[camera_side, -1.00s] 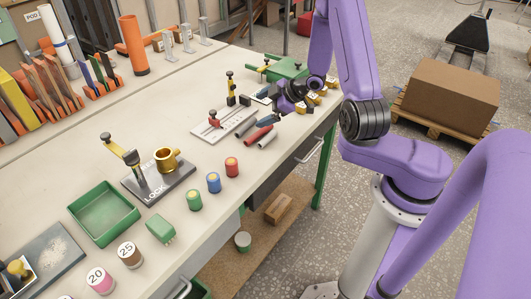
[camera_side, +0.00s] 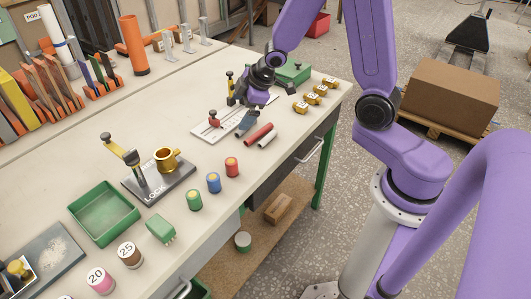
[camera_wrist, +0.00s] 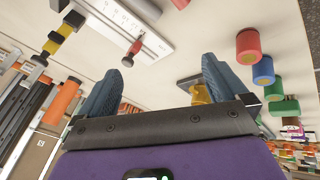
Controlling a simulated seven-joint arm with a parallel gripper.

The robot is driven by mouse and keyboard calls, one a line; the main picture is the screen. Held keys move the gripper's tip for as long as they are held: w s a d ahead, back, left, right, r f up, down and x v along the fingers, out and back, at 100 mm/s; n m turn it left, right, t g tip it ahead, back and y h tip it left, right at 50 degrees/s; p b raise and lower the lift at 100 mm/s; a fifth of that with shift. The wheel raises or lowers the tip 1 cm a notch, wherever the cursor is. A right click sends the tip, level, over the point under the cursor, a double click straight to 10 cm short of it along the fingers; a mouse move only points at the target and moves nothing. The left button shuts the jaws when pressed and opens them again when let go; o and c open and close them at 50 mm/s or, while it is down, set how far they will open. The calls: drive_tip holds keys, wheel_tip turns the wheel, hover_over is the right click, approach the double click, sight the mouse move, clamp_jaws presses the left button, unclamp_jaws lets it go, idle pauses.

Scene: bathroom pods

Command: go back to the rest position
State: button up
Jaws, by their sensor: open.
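My gripper (camera_side: 246,121) is over the bench, above the right end of the white slotted plate (camera_side: 212,132) in the side view. In the wrist view my gripper (camera_wrist: 158,75) has its two blue fingers spread wide, with nothing held between them. The wrist is tilted, so the wrist view looks along the bench. A red rod (camera_side: 258,134) and a pale rod (camera_side: 268,140) lie close to the right of the fingers. The side view does not show clearly how high the fingertips are above the plate.
Three yellow blocks (camera_side: 313,98) and a green box (camera_side: 293,72) stand at the bench's far end. A brass cup (camera_side: 167,160) sits on the LOCK base (camera_side: 150,194). Red (camera_side: 232,167), blue (camera_side: 214,182) and green (camera_side: 194,199) cylinders line the front. A green tray (camera_side: 104,213) is left.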

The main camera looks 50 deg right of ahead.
drive_tip(key=s+a+r+g, duration=0.2)
drive_tip(key=s, duration=0.8)
drive_tip(key=s+a+r+n+g, duration=0.1)
drive_tip(key=s+a+r, duration=0.1)
drive_tip(key=s, duration=0.8)
drive_tip(key=s+a+r+n+g, duration=0.1)
drive_tip(key=s+a+r+g, duration=0.1)
drive_tip(key=s, duration=0.8)
drive_tip(key=shift+r+g, duration=0.3)
drive_tip(key=shift+r, duration=0.5)
drive_tip(key=shift+w+a, duration=0.1)
drive_tip(key=shift+w, duration=0.05)
